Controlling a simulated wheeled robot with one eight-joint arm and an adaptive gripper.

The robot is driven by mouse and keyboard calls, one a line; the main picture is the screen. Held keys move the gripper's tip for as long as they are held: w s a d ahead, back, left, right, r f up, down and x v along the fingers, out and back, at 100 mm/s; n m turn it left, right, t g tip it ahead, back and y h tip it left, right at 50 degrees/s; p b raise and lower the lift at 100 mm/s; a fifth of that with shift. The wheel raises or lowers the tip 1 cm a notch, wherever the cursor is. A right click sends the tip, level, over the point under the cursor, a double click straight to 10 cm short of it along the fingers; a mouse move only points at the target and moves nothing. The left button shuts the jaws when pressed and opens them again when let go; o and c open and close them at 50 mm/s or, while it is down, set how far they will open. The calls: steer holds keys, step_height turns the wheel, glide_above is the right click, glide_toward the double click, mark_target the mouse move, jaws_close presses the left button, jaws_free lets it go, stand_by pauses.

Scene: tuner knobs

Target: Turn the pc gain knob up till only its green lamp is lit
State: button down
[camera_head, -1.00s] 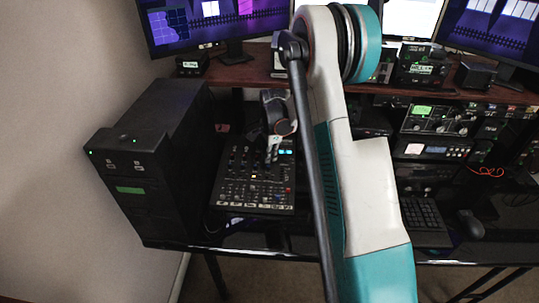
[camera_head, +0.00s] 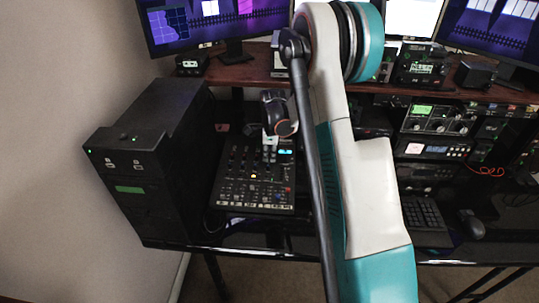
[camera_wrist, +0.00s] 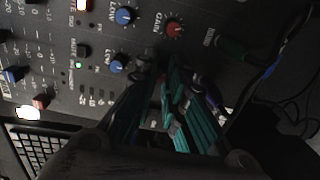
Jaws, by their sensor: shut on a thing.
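The black mixer (camera_head: 253,190) stands on the desk in the head view, with my gripper (camera_head: 270,152) down at its far end. In the wrist view my teal-padded fingers (camera_wrist: 165,82) are shut on a small knob of the mixer panel, mostly hidden between the tips; I cannot read its label. A red knob marked GAIN (camera_wrist: 173,29) stands above the fingers. A green lamp (camera_wrist: 79,65) is lit on the panel left of the fingers; I cannot tell which knob it belongs to.
Blue LOW knobs (camera_wrist: 117,67) stand close left of the fingers. Cables (camera_wrist: 250,75) run at the right of the wrist view. A black PC tower (camera_head: 145,170) stands left of the mixer, and radio gear (camera_head: 440,121) stands to the right.

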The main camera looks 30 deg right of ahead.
mark_target(270, 163)
steer(key=shift+m, duration=1.6)
steer(key=c, duration=1.9)
jaws_free()
steer(key=shift+r, duration=0.1)
steer(key=r, duration=0.4)
steer(key=s+r, duration=0.1)
steer(key=r, duration=0.6)
steer(key=shift+s+a+r, duration=0.15)
steer(key=shift+s+r, duration=0.05)
steer(key=shift+r, duration=0.15)
